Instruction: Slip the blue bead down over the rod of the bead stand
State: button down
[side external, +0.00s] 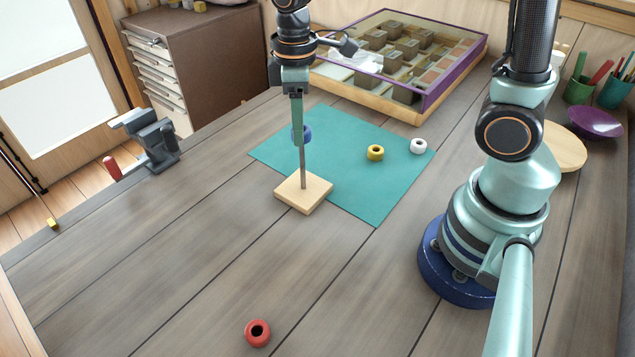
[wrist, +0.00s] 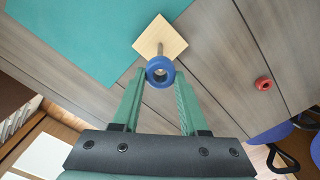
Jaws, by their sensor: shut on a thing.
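The blue bead (wrist: 151,80) is between the fingertips of my gripper (wrist: 159,76) in the wrist view, its hole facing the camera. In the side view the blue bead (side external: 307,131) is partly hidden behind a finger of my gripper (side external: 299,138). My gripper is shut on it. The bead stand has a square pale wooden base (side external: 303,195) and a thin upright metal rod (side external: 302,172). The bead is high up, near the top of the rod and well above the base. I cannot tell whether the rod is inside the hole.
A yellow bead (side external: 375,152) and a white bead (side external: 418,146) lie on the teal mat (side external: 385,195). A red bead (side external: 257,333) lies near the front. A compartment box (side external: 440,92) stands at the back and a vise (side external: 150,138) at the left edge. The front of the table is mostly clear.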

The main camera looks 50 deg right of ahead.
jog(key=shift+f, duration=1.55)
jog(key=shift+c, duration=1.8)
grip_release()
notch_tip(320, 180, up, 12)
